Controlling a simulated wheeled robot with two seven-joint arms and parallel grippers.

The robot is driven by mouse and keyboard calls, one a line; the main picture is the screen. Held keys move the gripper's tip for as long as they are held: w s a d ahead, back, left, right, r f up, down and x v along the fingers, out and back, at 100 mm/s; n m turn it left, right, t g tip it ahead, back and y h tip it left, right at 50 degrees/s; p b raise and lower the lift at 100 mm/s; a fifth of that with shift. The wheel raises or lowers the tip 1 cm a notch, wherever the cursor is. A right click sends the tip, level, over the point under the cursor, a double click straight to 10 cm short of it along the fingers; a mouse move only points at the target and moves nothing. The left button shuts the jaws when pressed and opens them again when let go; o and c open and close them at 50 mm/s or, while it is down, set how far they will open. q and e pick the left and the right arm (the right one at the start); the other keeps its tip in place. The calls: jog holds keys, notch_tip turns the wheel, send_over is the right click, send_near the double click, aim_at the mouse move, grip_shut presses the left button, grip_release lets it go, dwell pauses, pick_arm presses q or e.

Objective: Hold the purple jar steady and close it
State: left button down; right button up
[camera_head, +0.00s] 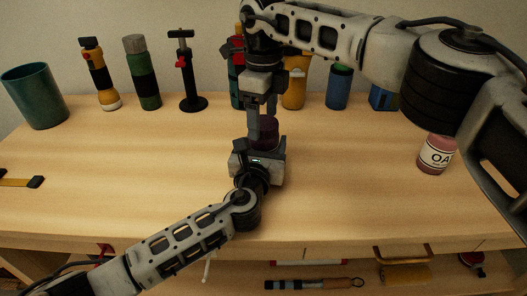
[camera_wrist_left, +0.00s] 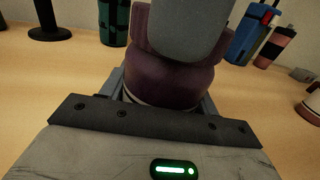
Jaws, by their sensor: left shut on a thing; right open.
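The dark purple jar (camera_head: 269,139) stands near the middle of the table, mostly hidden by my grippers in the head view. My left gripper (camera_head: 259,156) is low at its front and shut on the jar body (camera_wrist_left: 168,86). A purple lid (camera_wrist_left: 141,25) is on or just above the jar's top; I cannot tell how tightly it sits. My right gripper (camera_head: 262,122) comes down from above, its fingers open around the lid. One grey right finger hides much of the lid in the left wrist view (camera_wrist_left: 187,25).
A pink labelled jar (camera_head: 437,154) stands at the right. A teal cup (camera_head: 35,96), a yellow flashlight (camera_head: 101,77), a green bottle (camera_head: 142,75) and several other items line the back. A yellow-and-black object (camera_head: 22,182) lies at left. The table's left middle is clear.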

jog(key=shift+f, duration=0.4)
jog(key=c, duration=1)
jog(key=o, duration=1.2)
jog(key=shift+c, duration=0.2)
jog(key=shift+r, duration=0.1)
notch_tip(320, 180, up, 12)
